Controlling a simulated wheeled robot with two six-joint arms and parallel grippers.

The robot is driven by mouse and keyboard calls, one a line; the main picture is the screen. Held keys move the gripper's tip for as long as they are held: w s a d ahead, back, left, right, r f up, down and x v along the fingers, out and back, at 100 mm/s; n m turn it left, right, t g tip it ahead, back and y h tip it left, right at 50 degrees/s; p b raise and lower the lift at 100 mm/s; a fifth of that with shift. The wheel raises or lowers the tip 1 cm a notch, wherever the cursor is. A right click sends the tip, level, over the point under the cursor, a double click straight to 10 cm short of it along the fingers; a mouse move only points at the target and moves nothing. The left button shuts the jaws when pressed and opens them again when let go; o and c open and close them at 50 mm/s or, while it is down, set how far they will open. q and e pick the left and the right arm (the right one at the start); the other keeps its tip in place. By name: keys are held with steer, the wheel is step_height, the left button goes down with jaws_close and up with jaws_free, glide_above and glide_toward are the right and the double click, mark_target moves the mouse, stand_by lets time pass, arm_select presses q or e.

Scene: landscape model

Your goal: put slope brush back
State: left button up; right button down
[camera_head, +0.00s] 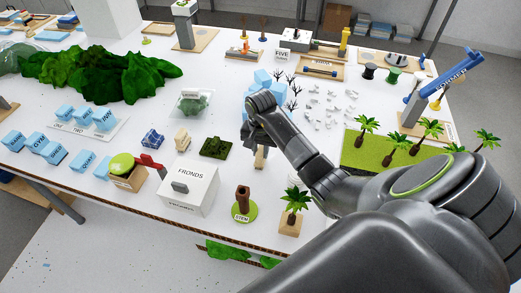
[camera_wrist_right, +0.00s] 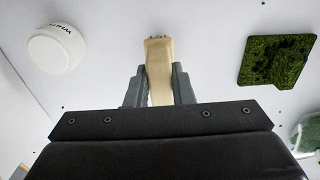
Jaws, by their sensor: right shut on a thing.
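My right gripper (camera_head: 258,142) reaches over the middle of the white table in the head view. It is shut on a pale wooden piece, which I take to be the slope brush (camera_head: 261,158). In the right wrist view the brush (camera_wrist_right: 158,68) stands out between the two grey fingers (camera_wrist_right: 158,88), its far end darker and uneven. My arm hides part of the table behind it. I cannot tell whether the brush touches the table. My left gripper is not in view.
A dark green textured tile (camera_head: 215,148) lies left of the gripper. The white FRONDS box (camera_head: 188,192) and brown STEM post (camera_head: 242,202) stand nearer the front edge. A white lidded jar (camera_wrist_right: 56,50) shows in the wrist view. Light blue blocks (camera_head: 263,79) are behind the gripper.

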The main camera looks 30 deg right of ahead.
steer(key=shift+f, duration=0.25)
steer(key=c, duration=1.2)
jaws_free()
steer(key=shift+o, duration=0.2)
steer(key=shift+r, duration=0.1)
steer(key=shift+r+b, duration=0.25)
steer(key=shift+b, duration=0.05)
step_height(320, 180, up, 5)
steer(key=shift+w+f, duration=0.1)
steer(key=shift+f, duration=0.05)
step_height(320, 180, up, 12)
steer(key=p, duration=1.1)
